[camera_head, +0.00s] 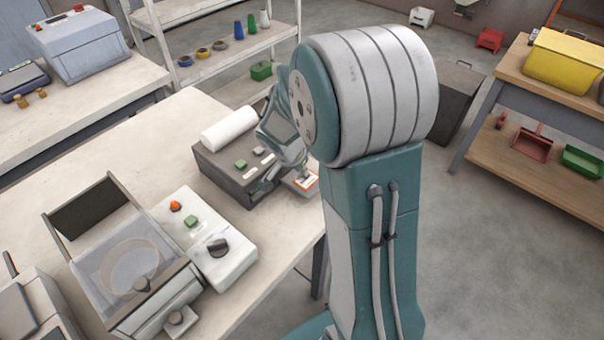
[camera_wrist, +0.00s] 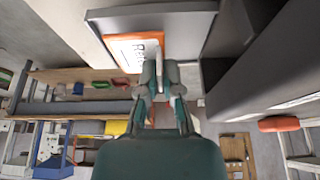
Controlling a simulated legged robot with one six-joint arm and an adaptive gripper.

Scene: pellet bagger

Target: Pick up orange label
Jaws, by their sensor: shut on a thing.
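The orange label (camera_head: 304,181) is a white card with an orange border. It lies at the front of the grey label printer (camera_head: 228,178), on the small ledge there, near the table's right edge. In the wrist view the label (camera_wrist: 133,52) shows printed letters on its white face, with the grey tray-like ledge (camera_wrist: 190,20) behind it. My gripper (camera_wrist: 161,82) is shut on the label's near edge. In the head view my gripper is partly hidden by my arm and the fingertips are hard to make out.
A white roll (camera_head: 230,128) sits on the printer. A white control box (camera_head: 203,238) and a clear-lidded machine (camera_head: 130,272) stand to the left on the table (camera_head: 285,240). A shelf (camera_head: 215,45) stands behind. A wooden bench (camera_head: 545,95) with a yellow bin is at right.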

